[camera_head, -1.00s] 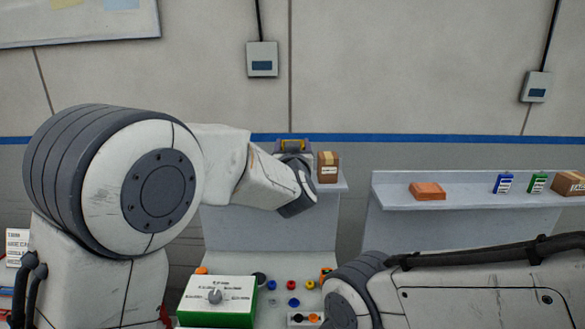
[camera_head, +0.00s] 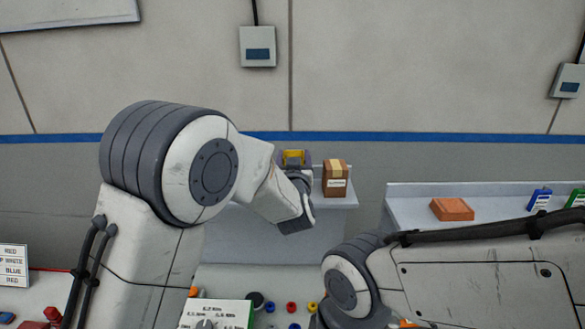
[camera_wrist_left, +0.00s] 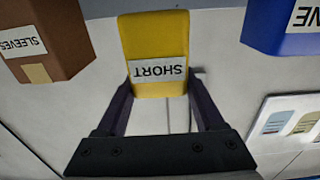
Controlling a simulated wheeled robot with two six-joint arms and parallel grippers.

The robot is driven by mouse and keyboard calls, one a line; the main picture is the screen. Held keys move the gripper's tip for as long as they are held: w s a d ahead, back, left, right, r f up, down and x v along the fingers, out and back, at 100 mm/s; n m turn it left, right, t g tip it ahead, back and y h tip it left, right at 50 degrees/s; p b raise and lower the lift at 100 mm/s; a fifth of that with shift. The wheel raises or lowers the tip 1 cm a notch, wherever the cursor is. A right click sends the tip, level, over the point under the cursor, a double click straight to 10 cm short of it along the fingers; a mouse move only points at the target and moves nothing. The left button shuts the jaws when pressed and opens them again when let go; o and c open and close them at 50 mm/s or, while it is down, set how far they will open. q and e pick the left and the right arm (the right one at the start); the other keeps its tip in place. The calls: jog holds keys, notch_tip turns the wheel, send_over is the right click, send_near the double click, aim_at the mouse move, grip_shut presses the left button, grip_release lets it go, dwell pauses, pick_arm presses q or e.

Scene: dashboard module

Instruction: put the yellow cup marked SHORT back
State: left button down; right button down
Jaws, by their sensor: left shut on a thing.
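The yellow cup marked SHORT (camera_wrist_left: 155,35) is between the fingers of my left gripper (camera_wrist_left: 160,88), which is shut on it. Its label reads upside down in the left wrist view. In the head view the yellow cup (camera_head: 293,157) shows at the back shelf (camera_head: 338,201), just left of a brown box, partly hidden by my left wrist. I cannot tell whether it touches the shelf. My right arm crosses the lower right of the head view; its gripper is not seen.
The brown box (camera_head: 335,181), marked SLEEVES in the left wrist view (camera_wrist_left: 45,35), stands close beside the cup. A blue container (camera_wrist_left: 283,28) is on the other side. A right-hand shelf holds an orange block (camera_head: 452,209). A green-and-white panel (camera_head: 218,314) lies below.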

pick_arm(q)
notch_tip(320, 180, down, 3)
jog(key=shift+f+p, duration=0.2)
jog(key=shift+p, duration=0.3)
jog(key=shift+s+a, duration=0.1)
jog(key=shift+f, duration=0.15)
grip_release()
